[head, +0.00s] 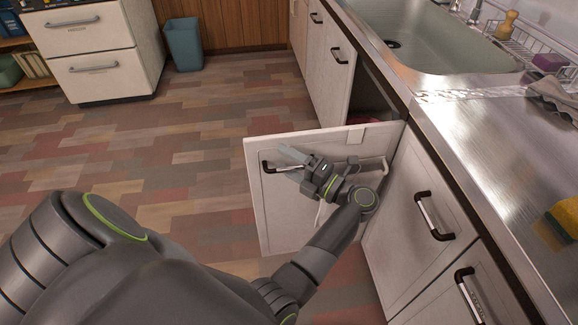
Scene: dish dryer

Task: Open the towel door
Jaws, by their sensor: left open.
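The towel door (258,215) is a pale cabinet door. It stands swung far out from the counter, with its handle side facing me and its right edge at the cabinet front. A dark handle (265,166) shows near its upper left edge. A white hanger (356,134) hooks over its top, with a white bar (376,163) below. My left gripper (283,161) is open in front of the door's upper part, with its fingers pointing left close to the handle. Whether they touch it cannot be told. My arm hides part of the door. My right gripper is out of view.
Behind the door is a dark cabinet opening (372,98). Closed cabinets with handles (434,215) line the counter (500,150) at right. A sink (425,35) is at the back. The tiled floor (150,150) at left is clear up to white drawers (95,55) and a bin (184,45).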

